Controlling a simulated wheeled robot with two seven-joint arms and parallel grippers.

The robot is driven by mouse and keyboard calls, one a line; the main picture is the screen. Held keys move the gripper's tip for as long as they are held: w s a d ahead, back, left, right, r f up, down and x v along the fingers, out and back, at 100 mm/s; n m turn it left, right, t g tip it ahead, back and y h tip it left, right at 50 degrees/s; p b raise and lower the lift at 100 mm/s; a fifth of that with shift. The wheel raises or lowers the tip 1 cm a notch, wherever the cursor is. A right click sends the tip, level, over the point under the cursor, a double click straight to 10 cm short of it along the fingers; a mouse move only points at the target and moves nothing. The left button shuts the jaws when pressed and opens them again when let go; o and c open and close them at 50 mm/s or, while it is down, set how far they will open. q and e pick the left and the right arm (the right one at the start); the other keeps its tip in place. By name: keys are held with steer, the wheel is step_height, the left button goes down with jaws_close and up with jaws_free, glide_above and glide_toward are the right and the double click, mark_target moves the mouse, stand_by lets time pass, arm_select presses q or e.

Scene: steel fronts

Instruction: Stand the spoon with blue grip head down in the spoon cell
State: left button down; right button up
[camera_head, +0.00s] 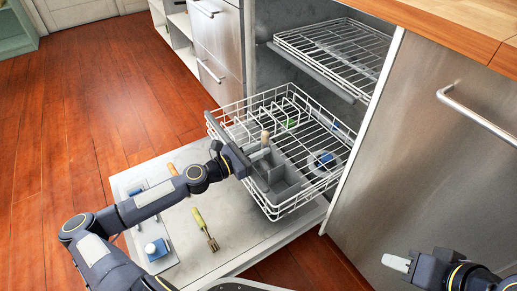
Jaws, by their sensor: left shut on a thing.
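My left gripper (259,154) is over the grey cutlery basket (283,188), at its back-left part. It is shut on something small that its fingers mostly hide. A tan handle (265,137) stands up right at its fingertips; I cannot tell if it is the held thing. No blue grip shows clearly in the fingers. The basket has several cells; which one is the spoon cell I cannot tell.
The white wire rack (341,150) is pulled out above the lowered door (237,225). A blue-and-white item (325,158) is in the rack. A steel front (420,165) stands right.

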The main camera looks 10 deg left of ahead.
arm_select(q)
steer(key=shift+f, duration=0.6)
steer(key=c, duration=1.2)
jaws_free()
steer(key=shift+s, duration=0.1)
steer(key=v, duration=0.2)
steer(key=p+v, duration=0.1)
steer(key=v, duration=0.2)
steer(key=p+v, duration=0.1)
steer(key=v, duration=0.1)
steer(key=shift+s+a+r, duration=0.25)
steer(key=shift+a+r, duration=0.1)
steer(key=shift+r, duration=0.05)
steer(key=shift+r+p, duration=0.15)
steer(key=shift+p, duration=0.2)
